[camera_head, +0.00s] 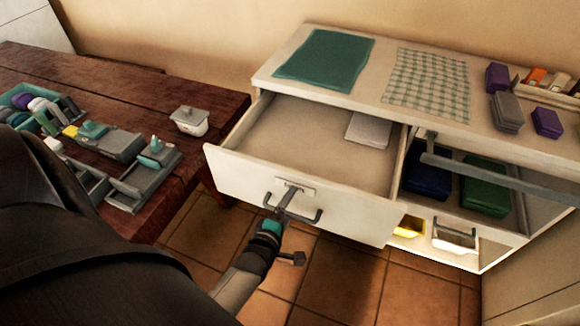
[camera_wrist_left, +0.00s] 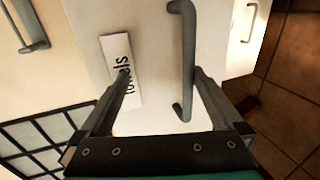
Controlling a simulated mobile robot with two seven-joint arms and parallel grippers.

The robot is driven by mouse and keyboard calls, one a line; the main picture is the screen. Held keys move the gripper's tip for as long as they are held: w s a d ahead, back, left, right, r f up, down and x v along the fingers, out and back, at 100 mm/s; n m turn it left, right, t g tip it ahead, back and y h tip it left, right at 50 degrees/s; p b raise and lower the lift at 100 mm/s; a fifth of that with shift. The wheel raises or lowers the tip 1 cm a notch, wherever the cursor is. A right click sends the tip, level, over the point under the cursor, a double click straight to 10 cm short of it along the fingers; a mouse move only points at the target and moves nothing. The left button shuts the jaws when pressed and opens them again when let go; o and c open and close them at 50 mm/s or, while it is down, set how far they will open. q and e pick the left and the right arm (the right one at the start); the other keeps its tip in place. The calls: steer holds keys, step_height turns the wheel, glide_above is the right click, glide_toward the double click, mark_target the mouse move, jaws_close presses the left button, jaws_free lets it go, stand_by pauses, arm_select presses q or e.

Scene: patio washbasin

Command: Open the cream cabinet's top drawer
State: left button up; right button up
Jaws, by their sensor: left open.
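The cream cabinet (camera_head: 345,97) stands against the wall. Its top drawer (camera_head: 300,205) is pulled well out, with its interior showing and a folded white cloth (camera_head: 369,130) inside at the back right. The drawer's grey bar handle (camera_head: 309,219) is on its front; it also shows in the left wrist view (camera_wrist_left: 187,60), beside a "towels" label (camera_wrist_left: 121,70). My left gripper (camera_head: 284,203) is at the handle with its fingers apart. In the left wrist view the handle lies between the open fingertips (camera_wrist_left: 165,75); contact cannot be told. My right gripper is out of view.
A teal mat (camera_head: 325,58), a checked cloth (camera_head: 428,83) and purple and grey blocks lie on the cabinet top. Below right, an open compartment holds dark blue and green items. A dark red wooden table (camera_head: 120,85) with trays stands left. Tiled floor is clear before the drawer.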

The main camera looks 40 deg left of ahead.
arm_select(q)
steer(key=shift+t+y, duration=0.3)
steer(key=shift+t, duration=0.4)
steer(key=r+p, duration=0.3)
steer(key=r, duration=0.1)
steer(key=w+r+p, duration=0.1)
steer(key=r+p, duration=0.2)
steer(key=r, duration=0.2)
steer(key=r+p, duration=0.3)
steer(key=r, duration=0.2)
steer(key=shift+w+a+r, duration=0.15)
steer(key=shift+w+a, duration=0.15)
steer(key=shift+w, duration=0.05)
steer(key=shift+c, duration=0.7)
steer(key=shift+d+r+p, duration=0.1)
steer(key=shift+r+p, duration=1)
steer(key=shift+p, duration=0.3)
steer(key=shift+f, duration=0.1)
